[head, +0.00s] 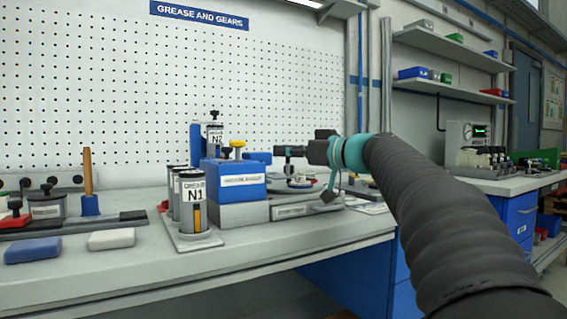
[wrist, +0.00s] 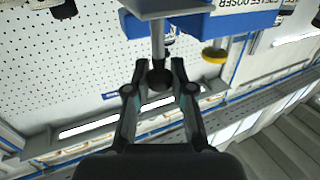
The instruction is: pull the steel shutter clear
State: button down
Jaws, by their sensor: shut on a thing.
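The blue grease doser (head: 240,182) stands on a grey base on the bench, with a yellow knob (head: 238,144) on top. My gripper (head: 290,152) is at its right side, level with its upper part. In the wrist view my gripper (wrist: 160,78) is shut on a dark round knob (wrist: 160,77) at the end of a thin steel rod (wrist: 158,40). The rod runs to a grey steel plate (wrist: 165,9) beside the blue doser body (wrist: 195,24). I take this plate for the shutter; its far part is out of view. In the head view I cannot make out the shutter.
A grease canister marked N1 (head: 194,205) stands in a rack left of the doser; canister N2 (head: 214,135) is at the doser's back. A round grey part (head: 300,183) lies below my gripper. The pegboard (head: 100,90) closes off the back.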

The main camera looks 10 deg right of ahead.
jog(key=shift+d, duration=0.1)
jog(key=c, duration=1)
grip_release()
jog(key=shift+c, duration=0.2)
jog(key=v, duration=1.2)
